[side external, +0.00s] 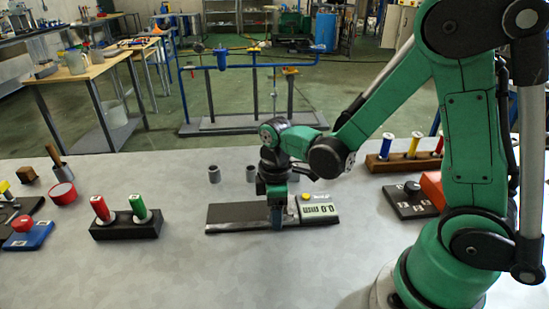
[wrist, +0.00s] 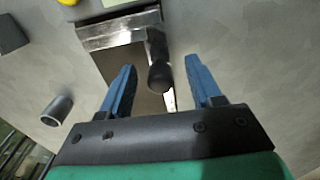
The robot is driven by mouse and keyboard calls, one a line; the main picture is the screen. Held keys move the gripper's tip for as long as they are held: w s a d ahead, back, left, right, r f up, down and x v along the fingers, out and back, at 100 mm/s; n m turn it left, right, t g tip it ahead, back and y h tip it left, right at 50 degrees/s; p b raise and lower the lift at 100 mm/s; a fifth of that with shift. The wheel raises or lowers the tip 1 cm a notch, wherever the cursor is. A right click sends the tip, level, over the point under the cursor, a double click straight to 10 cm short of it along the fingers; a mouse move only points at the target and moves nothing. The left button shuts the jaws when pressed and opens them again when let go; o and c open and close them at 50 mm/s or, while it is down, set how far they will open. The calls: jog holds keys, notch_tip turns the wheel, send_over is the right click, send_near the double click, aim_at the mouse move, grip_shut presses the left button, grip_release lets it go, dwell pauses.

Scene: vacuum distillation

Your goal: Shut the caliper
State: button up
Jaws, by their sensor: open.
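The caliper (side external: 235,215) lies on the grey table, a long dark flat body with a display (side external: 319,210) at its right end that seems to read 0.0 mm. A small yellow button (side external: 305,197) sits by the display. My gripper (side external: 277,221) points down over the middle of the caliper and hides part of it. In the wrist view my gripper (wrist: 160,64) has its blue fingers apart, with a dark round knob (wrist: 160,78) showing between them. Shiny metal parts of the caliper (wrist: 120,32) show beyond the fingers. Contact with the knob cannot be told.
Two small grey cylinders (side external: 214,174) (side external: 252,174) stand behind the caliper. A black block (side external: 128,226) with red and green tubes is to the left. A wooden rack (side external: 404,163) and a dark box with a knob (side external: 410,199) are to the right. The front table is clear.

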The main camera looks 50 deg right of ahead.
jog(key=shift+r, duration=3.4)
jog(key=r+m+t, duration=0.1)
jog(key=m+t, duration=0.1)
jog(key=m, duration=0.1)
jog(key=s+r+m+t, duration=0.1)
jog(key=r+m+t, duration=0.1)
jog(key=m, duration=0.1)
jog(key=s+r+m+t, duration=0.1)
jog(key=r+m+t, duration=0.1)
jog(key=m+t, duration=0.1)
jog(key=shift+s+a, duration=0.15)
